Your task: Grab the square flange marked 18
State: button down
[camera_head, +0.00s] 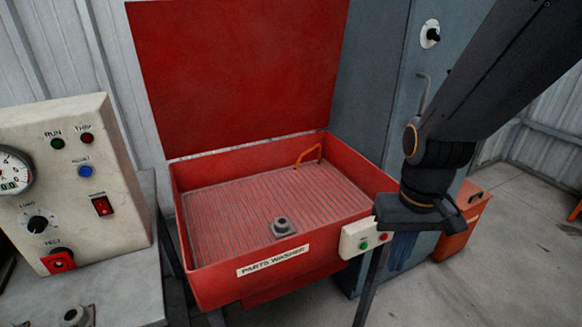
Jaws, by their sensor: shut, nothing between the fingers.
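A grey square flange (283,229) with a raised round hub lies on the ribbed floor of the red parts washer (330,250), near its front wall. Another grey flange (76,316) sits on the bench at the bottom left, cut off by the picture's edge. No number can be read on either one. My gripper (452,216) is shut and empty. It is in the air to the right of the washer, apart from both flanges.
The washer's red lid (240,75) stands open at the back. A control box (368,238) is on its front right corner. A cream control panel (75,185) stands at the left on the bench (130,285). An orange bin (462,225) is at the right. Most of the washer floor is clear.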

aim_at(282, 227)
jog(key=k, duration=0.5)
jog(key=z, duration=1.45)
jog(key=i, duration=0.9)
jog(key=u, duration=1.95)
jog(key=i, duration=0.5)
jog(key=z, duration=0.05)
